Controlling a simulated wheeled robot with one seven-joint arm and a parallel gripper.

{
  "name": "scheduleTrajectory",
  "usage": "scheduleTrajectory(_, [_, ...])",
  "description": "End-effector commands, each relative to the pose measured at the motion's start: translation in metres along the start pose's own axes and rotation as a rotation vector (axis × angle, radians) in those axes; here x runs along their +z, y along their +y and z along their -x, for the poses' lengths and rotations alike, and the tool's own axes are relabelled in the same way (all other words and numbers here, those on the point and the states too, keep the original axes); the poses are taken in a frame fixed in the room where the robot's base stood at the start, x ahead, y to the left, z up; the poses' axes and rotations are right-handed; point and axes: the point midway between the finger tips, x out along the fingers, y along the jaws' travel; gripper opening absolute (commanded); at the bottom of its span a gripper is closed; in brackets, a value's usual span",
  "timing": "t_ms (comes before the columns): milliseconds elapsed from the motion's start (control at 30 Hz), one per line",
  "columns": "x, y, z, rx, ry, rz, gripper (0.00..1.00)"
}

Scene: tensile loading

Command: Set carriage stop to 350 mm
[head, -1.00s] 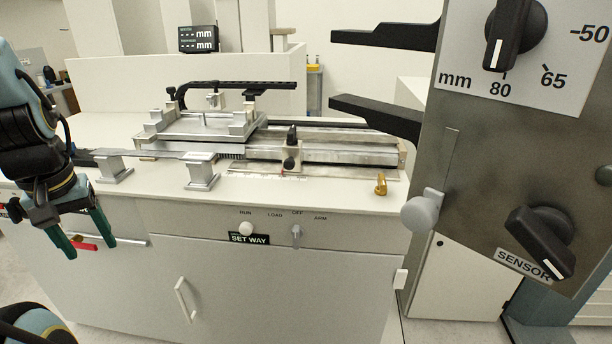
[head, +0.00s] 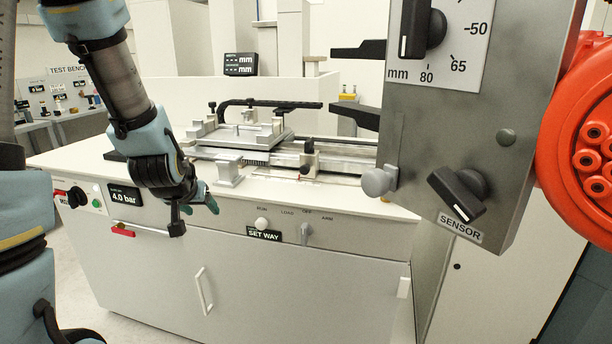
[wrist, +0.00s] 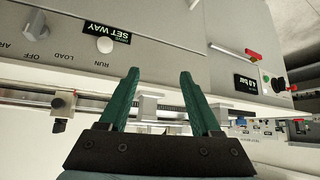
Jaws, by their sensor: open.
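The carriage stop appears to be the small block with a black knob (head: 308,158) on the bench's metal rail (head: 345,160), right of the flat carriage (head: 243,137). A thin red line shows at its foot. The block and knob also show at the left of the wrist view (wrist: 62,108). My gripper (head: 208,200) is left of the stop, in front of the bench's front edge, apart from it. In the wrist view my gripper (wrist: 160,75) has its two green fingers spread with nothing between them. The scale figures are too small to read.
A SET WAY knob (head: 261,223) and a selector (head: 305,233) sit on the bench front. A 4.0 bar display (head: 124,195) and a red handle (head: 122,230) are left. A grey SENSOR panel (head: 450,130) and an orange round part (head: 585,150) stand close on the right.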

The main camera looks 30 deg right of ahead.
Motion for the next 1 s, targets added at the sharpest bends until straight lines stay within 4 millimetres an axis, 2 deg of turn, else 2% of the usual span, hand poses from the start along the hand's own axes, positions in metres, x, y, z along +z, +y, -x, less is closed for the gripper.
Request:
scheduleTrajectory(33, [-0.004, 0.014, -0.013, 0.02, 0.046, -0.022, 0.65])
scheduleTrajectory(167, [-0.028, 0.059, -0.04, 0.085, 0.22, -0.08, 0.65])
scheduleTrajectory(233, [-0.041, 0.092, -0.052, 0.131, 0.34, -0.108, 0.65])
scheduleTrajectory(400, [-0.062, 0.164, -0.06, 0.234, 0.611, -0.142, 0.65])
scheduleTrajectory(500, [-0.068, 0.191, -0.057, 0.275, 0.725, -0.141, 0.65])
scheduleTrajectory(600, [-0.07, 0.207, -0.052, 0.299, 0.797, -0.137, 0.65])
scheduleTrajectory(767, [-0.077, 0.216, -0.05, 0.311, 0.836, -0.134, 0.65])
scheduleTrajectory(1000, [-0.104, 0.227, -0.07, 0.31, 0.836, -0.132, 0.65])
